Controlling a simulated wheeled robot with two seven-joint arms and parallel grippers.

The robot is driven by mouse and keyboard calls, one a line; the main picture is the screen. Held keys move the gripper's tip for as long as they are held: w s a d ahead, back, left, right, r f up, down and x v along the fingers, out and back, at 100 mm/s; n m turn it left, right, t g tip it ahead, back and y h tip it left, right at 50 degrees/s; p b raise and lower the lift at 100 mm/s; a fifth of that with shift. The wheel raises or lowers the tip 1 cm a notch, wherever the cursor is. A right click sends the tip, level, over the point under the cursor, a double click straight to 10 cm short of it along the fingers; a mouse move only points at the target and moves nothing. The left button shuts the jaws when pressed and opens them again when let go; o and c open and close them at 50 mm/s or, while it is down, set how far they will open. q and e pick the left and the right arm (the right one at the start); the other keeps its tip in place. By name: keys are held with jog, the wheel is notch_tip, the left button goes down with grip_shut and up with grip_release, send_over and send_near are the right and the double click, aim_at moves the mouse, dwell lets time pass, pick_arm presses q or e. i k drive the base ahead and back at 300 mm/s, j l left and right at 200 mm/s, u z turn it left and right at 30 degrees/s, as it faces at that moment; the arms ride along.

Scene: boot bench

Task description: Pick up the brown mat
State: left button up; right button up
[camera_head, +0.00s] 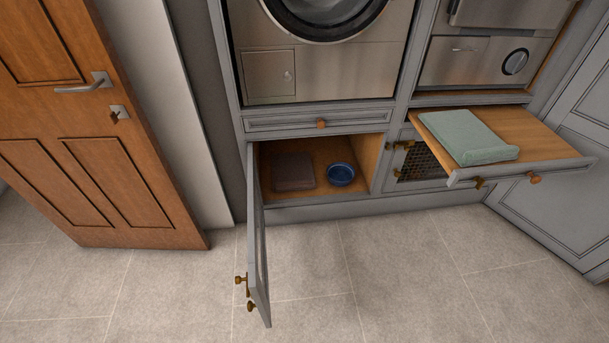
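The brown mat (293,171) lies flat on the floor of the open lower cabinet compartment (310,194), toward its left side. It looks dark reddish-brown and roughly square. A blue bowl (341,174) sits to its right, apart from it. The cabinet's hinged door (257,245) stands open at the left, swung out toward me. Neither of my grippers shows in the head view.
A pulled-out shelf (535,153) with a folded green cloth (466,137) juts out at the right. A closed drawer (320,123) is above the compartment. A wooden door (85,130) stands at the left. The tiled floor (400,275) in front is clear.

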aim_at(293, 170)
jog(key=i+l, duration=0.2)
jog(key=l, duration=0.15)
jog(key=i+l+u, duration=0.1)
jog(key=i+l, duration=0.3)
jog(key=l, duration=0.25)
jog(key=i+l+u, duration=0.1)
jog(key=l, duration=0.25)
jog(key=i+j+u, duration=0.15)
jog(key=i, duration=1.3)
jog(key=i+j+u, duration=0.1)
jog(key=i+j, duration=0.3)
jog(key=i, duration=0.15)
